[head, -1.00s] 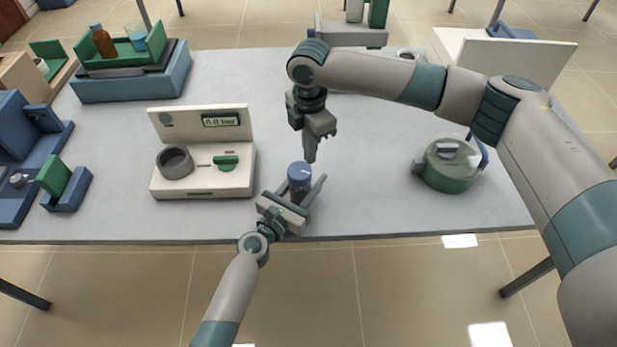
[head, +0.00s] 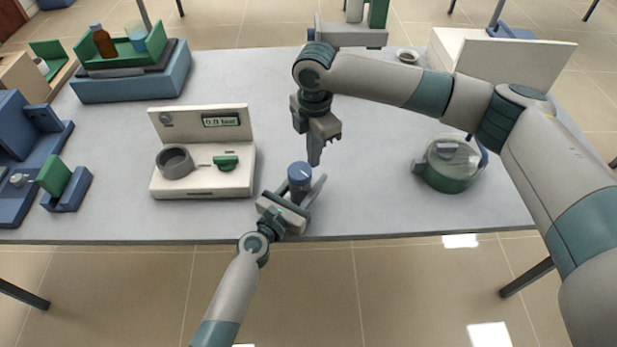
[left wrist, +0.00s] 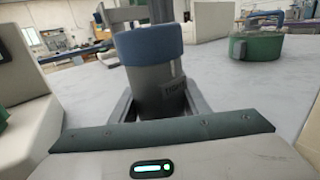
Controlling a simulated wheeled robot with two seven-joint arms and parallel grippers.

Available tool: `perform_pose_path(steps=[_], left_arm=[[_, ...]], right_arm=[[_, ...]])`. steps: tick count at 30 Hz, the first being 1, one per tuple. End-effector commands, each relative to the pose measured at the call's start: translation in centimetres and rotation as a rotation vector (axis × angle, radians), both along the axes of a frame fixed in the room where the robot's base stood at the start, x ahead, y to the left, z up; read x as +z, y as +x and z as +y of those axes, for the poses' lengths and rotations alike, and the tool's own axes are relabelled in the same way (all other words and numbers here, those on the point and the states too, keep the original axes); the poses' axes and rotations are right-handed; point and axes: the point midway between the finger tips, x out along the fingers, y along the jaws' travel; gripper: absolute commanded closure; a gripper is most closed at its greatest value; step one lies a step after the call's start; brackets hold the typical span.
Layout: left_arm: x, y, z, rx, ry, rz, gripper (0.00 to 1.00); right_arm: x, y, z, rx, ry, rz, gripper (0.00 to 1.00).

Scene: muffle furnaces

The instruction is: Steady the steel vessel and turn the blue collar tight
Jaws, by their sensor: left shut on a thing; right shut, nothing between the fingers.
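The steel vessel (left wrist: 160,90) stands on the table near its front edge, with the blue collar (left wrist: 148,42) on its top. In the head view the collar (head: 300,173) shows a white mark and hides most of the vessel. My left gripper (head: 303,194) is shut on the vessel from the front, one finger on each side; its fingers (left wrist: 160,105) also show in the left wrist view. My right gripper (head: 314,160) is shut and empty.
A cream device (head: 203,180) with a small display, a grey ring and a green handle stands left of the vessel. A green round device (head: 450,165) with a clear lid stands to the right. A blue box (head: 130,86) holds a green tray at the back left. The table (head: 375,200) is clear around the vessel.

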Motion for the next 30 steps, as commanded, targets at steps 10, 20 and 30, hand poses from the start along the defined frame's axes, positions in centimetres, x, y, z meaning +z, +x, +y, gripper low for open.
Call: perform_pose_path(steps=[10,20,30], left_arm=[[0.0,0.0,0.0,0.0,0.001,0.001,0.93],[0.0,0.0,0.0,0.0,0.001,0.001,0.93],[0.0,0.0,0.0,0.0,0.001,0.001,0.93]], right_arm=[[-0.1,-0.9,-0.3,0.002,0.002,0.003,1.0],[-0.1,-1.6,-0.6,0.003,0.002,0.002,1.0],[0.0,-2.1,-0.6,0.003,0.003,0.003,1.0]])
